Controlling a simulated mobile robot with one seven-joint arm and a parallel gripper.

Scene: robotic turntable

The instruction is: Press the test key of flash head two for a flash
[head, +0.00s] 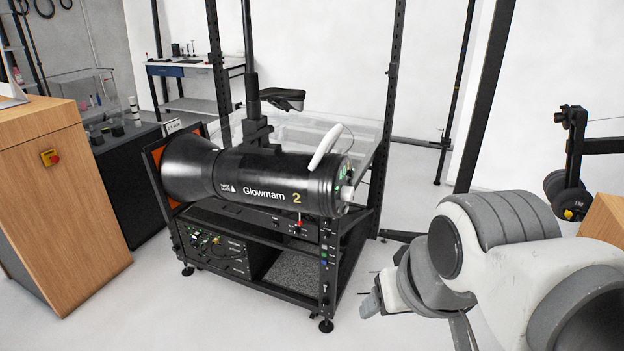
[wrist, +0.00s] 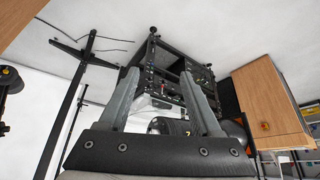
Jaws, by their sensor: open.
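Flash head two (head: 268,183) is a black cylinder marked "Glowmarn 2", lying level on a black wheeled rack (head: 290,286) in the head view. Its flared front faces left. Its rear panel (head: 345,182), with small green marks, faces right and is seen edge-on, so I cannot single out the test key. A white curved handle (head: 325,147) rises near the rear. My gripper (head: 372,300) is to the right of the rack, lower than the flash head and apart from it. In the wrist view my gripper (wrist: 165,78) is open and empty, with part of the flash head (wrist: 170,127) behind the fingers.
The rack's uprights (head: 327,265) stand between the rack's lower units and my gripper. A wooden cabinet with a red button (head: 51,157) is at left. A black stand (head: 572,165) is at right. White floor (head: 400,215) is clear behind my arm.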

